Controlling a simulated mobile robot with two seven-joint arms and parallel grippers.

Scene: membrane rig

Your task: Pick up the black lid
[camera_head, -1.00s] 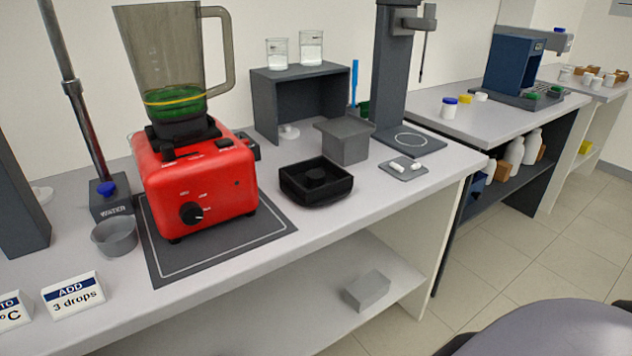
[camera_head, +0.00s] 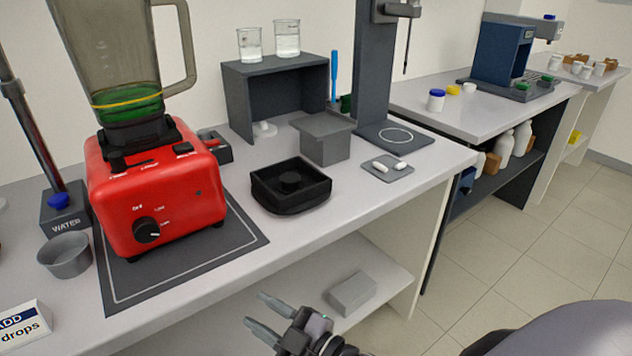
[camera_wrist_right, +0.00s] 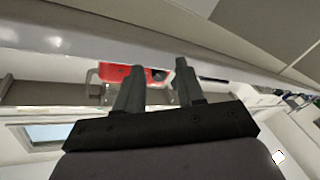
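The black lid (camera_head: 290,187) is a square, shallow black piece with a raised round knob in its middle. It lies on the white bench, right of the red blender (camera_head: 155,190), in the head view. My right gripper (camera_head: 255,310) is low in the head view, in front of the bench edge and apart from the lid. Its two fingers are spread with nothing between them. The right wrist view shows the same open fingers (camera_wrist_right: 158,66), with the red blender (camera_wrist_right: 120,74) beyond them. I cannot make out the lid there. My left gripper is not in view.
A grey box with a flat top (camera_head: 322,138) stands just behind the lid. A small grey tray (camera_head: 388,171) with white pieces lies to its right. A dark mat (camera_head: 250,240) is under the blender. Bench room in front of the lid is clear.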

